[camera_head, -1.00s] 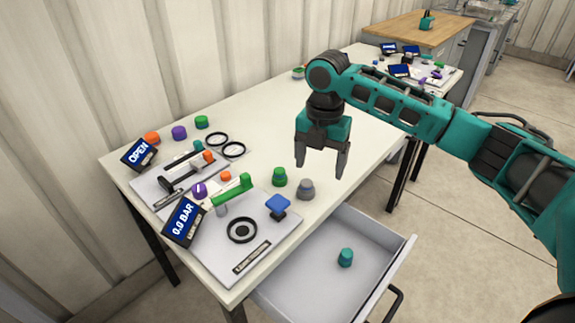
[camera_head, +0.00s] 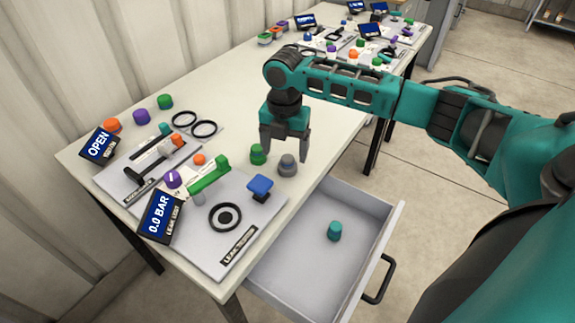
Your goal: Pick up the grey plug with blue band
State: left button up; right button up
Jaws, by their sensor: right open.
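A grey plug (camera_head: 288,168) stands upright near the front edge of the white table; a blue band on it is too small to make out. A green plug (camera_head: 258,156) stands just to its left. My right gripper (camera_head: 285,154) points down with its fingers apart, close above the grey plug. One fingertip is near the green plug's top and the other is at the grey plug's right. I cannot tell whether they touch anything. My left gripper is out of view.
An open drawer (camera_head: 270,277) below the table edge holds a teal plug (camera_head: 335,231). A leak-test panel (camera_head: 192,248) with a blue knob (camera_head: 260,188) and a display (camera_head: 160,216) lies to the left. Orange, purple and green caps stand behind it.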

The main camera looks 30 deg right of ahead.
aim_at(287, 158)
jog(key=f, duration=0.4)
jog(key=shift+d+f, duration=0.3)
jog(key=shift+f, duration=0.05)
jog(key=c, duration=1.1)
jog(key=shift+r, duration=0.15)
jog(key=shift+c, duration=0.2)
